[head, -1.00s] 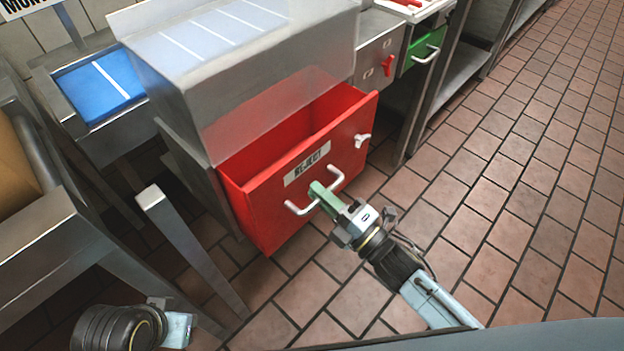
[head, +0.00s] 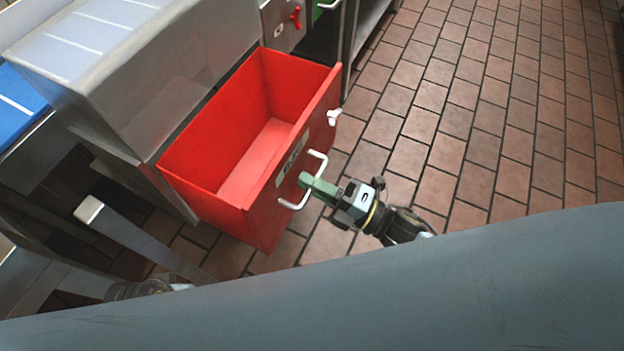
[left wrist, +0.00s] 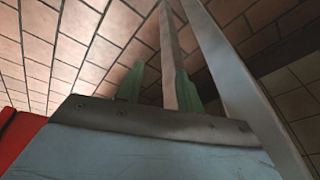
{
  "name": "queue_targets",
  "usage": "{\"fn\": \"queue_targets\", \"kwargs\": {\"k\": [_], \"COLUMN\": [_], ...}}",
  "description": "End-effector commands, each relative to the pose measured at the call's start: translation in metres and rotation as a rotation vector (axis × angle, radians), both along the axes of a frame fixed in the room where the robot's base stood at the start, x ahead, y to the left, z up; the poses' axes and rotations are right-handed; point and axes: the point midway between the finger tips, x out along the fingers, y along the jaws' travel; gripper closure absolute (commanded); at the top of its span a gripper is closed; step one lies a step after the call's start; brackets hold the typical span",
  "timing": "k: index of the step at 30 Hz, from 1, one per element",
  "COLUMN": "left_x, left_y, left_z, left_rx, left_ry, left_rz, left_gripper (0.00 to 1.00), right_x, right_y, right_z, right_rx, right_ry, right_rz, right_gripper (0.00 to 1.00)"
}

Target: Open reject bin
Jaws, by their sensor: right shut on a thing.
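The red reject bin (head: 205,205) is a drawer pulled well out from under the steel counter. Its inside shows empty down to the floor of the bin. Its front has a pale label and a white bar handle (head: 290,205). My right gripper (head: 306,183) has its green fingers shut on the middle of that handle. My left gripper is at the lower left of the head view, mostly hidden by my own body. In the left wrist view, its two green fingers (left wrist: 158,88) stand apart, with a metal leg showing between them.
The steel counter (head: 140,60) stands above and behind the bin. A metal leg (head: 140,240) stands left of the bin. A red knob (head: 295,17) is beyond the bin. Tiled floor (head: 470,130) on the right is clear.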

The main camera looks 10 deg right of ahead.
Motion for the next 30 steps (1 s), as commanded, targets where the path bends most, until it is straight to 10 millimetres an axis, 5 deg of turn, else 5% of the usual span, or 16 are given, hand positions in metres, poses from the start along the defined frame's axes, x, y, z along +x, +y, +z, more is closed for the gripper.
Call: {"fn": "queue_targets", "kwargs": {"k": [3,4,7,19,30], "left_x": [0.000,0.000,0.000,0.000,0.000], "left_y": [0.000,0.000,0.000,0.000,0.011], "left_z": [0.000,0.000,0.000,0.001,-0.018], "left_rx": [0.000,0.000,0.000,0.000,0.016], "left_ry": [0.000,0.000,0.000,-0.002,0.008], "left_rz": [0.000,0.000,-0.001,-0.001,0.000], "left_gripper": [0.64,0.64,0.64,0.64,0.64], "right_x": [0.000,0.000,0.000,-0.006,-0.053], "right_y": [-0.001,0.000,-0.001,-0.007,-0.067], "right_z": [0.000,0.000,0.000,-0.002,-0.016], "right_rx": [-0.002,-0.002,-0.001,-0.002,-0.004], "right_ry": [-0.001,-0.001,0.000,0.003,0.005], "right_rz": [-0.001,-0.001,-0.001,-0.002,-0.003], "right_gripper": [1.00,0.84,0.71,0.70,0.70]}}
